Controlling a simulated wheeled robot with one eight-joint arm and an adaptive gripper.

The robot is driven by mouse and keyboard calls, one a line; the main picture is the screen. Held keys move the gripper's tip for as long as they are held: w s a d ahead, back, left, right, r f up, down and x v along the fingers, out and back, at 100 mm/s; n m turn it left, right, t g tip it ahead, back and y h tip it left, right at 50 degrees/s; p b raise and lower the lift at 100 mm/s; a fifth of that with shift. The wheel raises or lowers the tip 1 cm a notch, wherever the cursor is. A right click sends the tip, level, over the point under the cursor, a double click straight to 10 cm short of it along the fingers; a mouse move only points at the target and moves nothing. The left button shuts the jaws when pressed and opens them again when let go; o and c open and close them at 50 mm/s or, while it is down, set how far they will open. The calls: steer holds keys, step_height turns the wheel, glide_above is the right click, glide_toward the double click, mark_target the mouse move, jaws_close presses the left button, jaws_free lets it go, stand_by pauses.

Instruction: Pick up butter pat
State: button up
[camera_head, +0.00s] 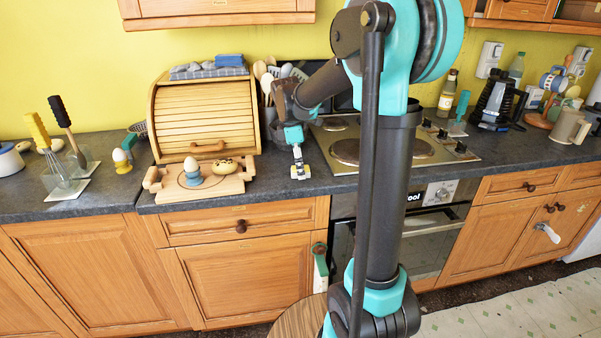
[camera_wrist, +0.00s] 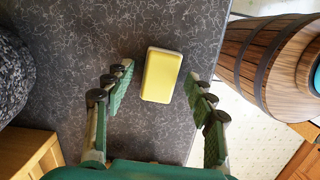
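The butter pat (camera_wrist: 162,76) is a yellow rounded block with a pale edge, lying flat on the dark speckled counter in the wrist view. My gripper (camera_wrist: 157,88) is open, with one finger on each side of the butter pat and a visible gap on both sides. The fingers do not touch it. In the head view my gripper (camera_head: 298,161) points down at the counter left of the hob. The butter there is small and hard to tell from the fingertips.
A wooden tray (camera_head: 231,186) with an egg cup and a round item stands left of my gripper, before a bread bin (camera_head: 205,115). A utensil pot is just behind. The hob (camera_head: 345,150) lies to the right. A wooden barrel (camera_wrist: 262,62) stands beyond the counter edge.

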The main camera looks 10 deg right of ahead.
steer(key=c, duration=1.1)
steer(key=shift+o, duration=0.2)
steer(key=shift+r, duration=0.1)
